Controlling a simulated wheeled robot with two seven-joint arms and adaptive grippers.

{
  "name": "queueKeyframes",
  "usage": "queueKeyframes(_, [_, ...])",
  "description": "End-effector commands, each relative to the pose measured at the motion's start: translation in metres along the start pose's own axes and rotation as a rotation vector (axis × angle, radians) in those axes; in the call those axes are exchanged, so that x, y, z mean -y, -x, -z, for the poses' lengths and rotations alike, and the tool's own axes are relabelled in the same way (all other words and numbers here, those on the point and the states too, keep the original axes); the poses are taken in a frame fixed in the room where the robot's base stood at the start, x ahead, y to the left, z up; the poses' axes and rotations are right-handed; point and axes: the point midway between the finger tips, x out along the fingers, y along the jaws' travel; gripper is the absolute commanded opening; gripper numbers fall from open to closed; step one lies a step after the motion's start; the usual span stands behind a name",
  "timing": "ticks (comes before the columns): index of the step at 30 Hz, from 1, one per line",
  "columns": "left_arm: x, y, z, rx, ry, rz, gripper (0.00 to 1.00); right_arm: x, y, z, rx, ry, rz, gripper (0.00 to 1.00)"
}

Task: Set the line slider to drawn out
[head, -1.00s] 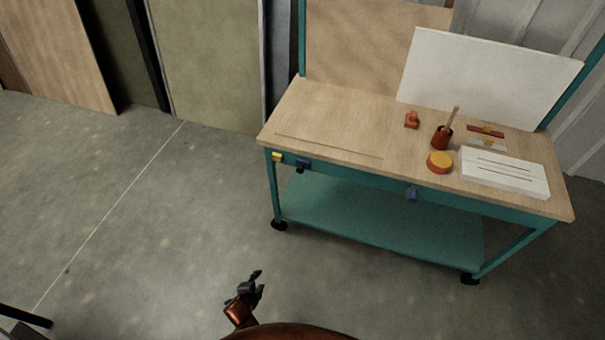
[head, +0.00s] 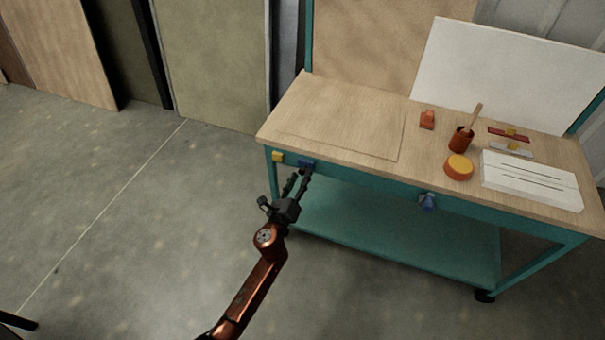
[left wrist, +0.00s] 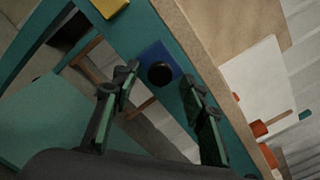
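A round black knob (left wrist: 160,73) sits on a blue plate (left wrist: 155,58) on the teal front rail of the workbench; I take it for the line slider. In the head view the blue plate (head: 307,164) shows just beyond my left gripper's fingertips, and the knob is hidden there. My left gripper (head: 297,178) is open in front of the rail. In the left wrist view its two fingers (left wrist: 159,80) stand apart, one on each side of the knob in the picture. I cannot tell whether they touch it.
A yellow block (head: 278,157) is on the rail left of the blue plate, and a blue knob (head: 428,202) is further right. The wooden top (head: 340,115) holds a brush pot (head: 461,140), a round orange tin (head: 458,167) and a white board (head: 530,180).

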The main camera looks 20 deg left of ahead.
Motion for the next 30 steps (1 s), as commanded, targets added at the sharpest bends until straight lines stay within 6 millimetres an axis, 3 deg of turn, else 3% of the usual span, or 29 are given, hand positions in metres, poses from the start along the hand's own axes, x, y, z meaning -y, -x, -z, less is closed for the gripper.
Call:
queueKeyframes(6, [-0.001,-0.022,0.001,-0.001,0.000,0.000,0.40,-0.001,0.008,0.010,0.000,-0.006,0.000,0.40])
queueKeyframes(16, [-0.001,-0.025,0.001,-0.001,0.001,-0.001,0.39,-0.001,0.011,0.012,0.000,-0.007,0.000,0.40])
queueKeyframes(30, [-0.001,-0.024,0.001,-0.001,0.001,-0.001,0.07,-0.001,0.010,0.011,0.000,-0.007,0.001,0.40])
